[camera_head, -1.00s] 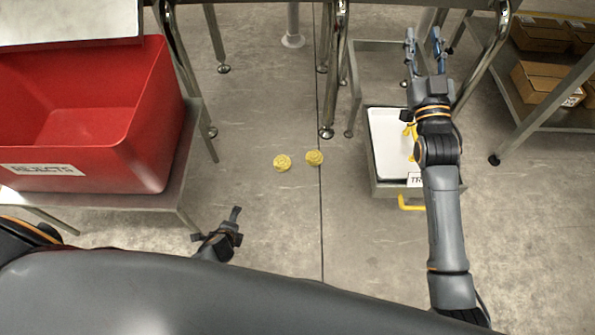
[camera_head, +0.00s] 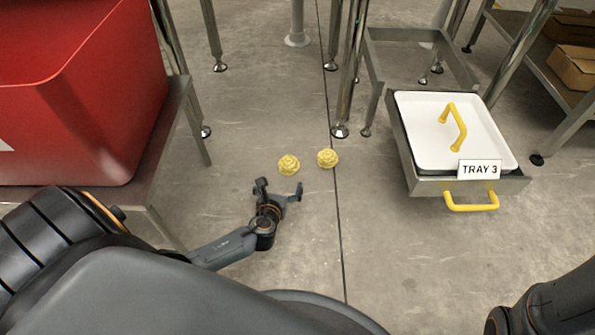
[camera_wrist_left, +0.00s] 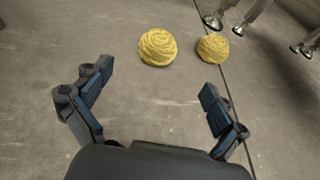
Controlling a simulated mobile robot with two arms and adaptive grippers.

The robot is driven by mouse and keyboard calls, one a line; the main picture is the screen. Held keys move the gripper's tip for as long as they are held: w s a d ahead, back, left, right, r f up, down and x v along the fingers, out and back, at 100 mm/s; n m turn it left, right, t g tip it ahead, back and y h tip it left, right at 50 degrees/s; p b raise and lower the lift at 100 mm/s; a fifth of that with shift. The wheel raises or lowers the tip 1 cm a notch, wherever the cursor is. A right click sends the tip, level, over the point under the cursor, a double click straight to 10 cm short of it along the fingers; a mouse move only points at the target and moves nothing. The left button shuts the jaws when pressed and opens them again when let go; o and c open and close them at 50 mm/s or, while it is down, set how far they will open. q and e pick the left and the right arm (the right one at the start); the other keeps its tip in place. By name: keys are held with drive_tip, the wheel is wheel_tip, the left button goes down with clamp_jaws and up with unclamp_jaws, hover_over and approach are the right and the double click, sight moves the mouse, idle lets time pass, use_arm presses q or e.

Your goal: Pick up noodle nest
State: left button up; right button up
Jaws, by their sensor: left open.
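Two yellow noodle nests lie on the grey concrete floor. The left nest (camera_head: 289,165) is just beyond my left gripper, and the right nest (camera_head: 327,158) is beside it, near the dark floor seam. My left gripper (camera_head: 278,187) is open and empty, its fingers pointing toward the nests. In the left wrist view, the left nest (camera_wrist_left: 158,47) sits ahead of and between the open fingers (camera_wrist_left: 155,85), apart from them. The right nest (camera_wrist_left: 213,48) is farther right there. My right arm shows at the lower right of the head view, with its gripper out of the picture.
A red bin (camera_head: 85,100) stands on a metal stand at the left. A drawer with a white tray (camera_head: 425,140), labelled TRAY 3, is at the right with yellow handles. Metal table legs (camera_head: 352,70) stand behind the nests. The floor around the nests is clear.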

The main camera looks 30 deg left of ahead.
sight(289, 163)
use_arm(q)
drive_tip(key=b+x, duration=0.5)
drive_tip(key=x, duration=0.3)
drive_tip(key=shift+w+a+f, duration=0.1)
drive_tip(key=shift+w+a, duration=0.05)
drive_tip(key=shift+w, duration=0.05)
drive_tip(key=b+x, duration=0.4)
drive_tip(key=shift+a+f+b, duration=0.1)
drive_tip(key=shift+f+b, duration=0.25)
drive_tip(key=shift+f, duration=0.05)
drive_tip(key=shift+w+a, duration=0.1)
drive_tip(key=shift+w, duration=0.3)
drive_tip(key=shift+c, duration=0.4)
drive_tip(key=c, duration=1.2)
drive_tip(key=shift+c, duration=0.2)
drive_tip(key=shift+r, duration=0.15)
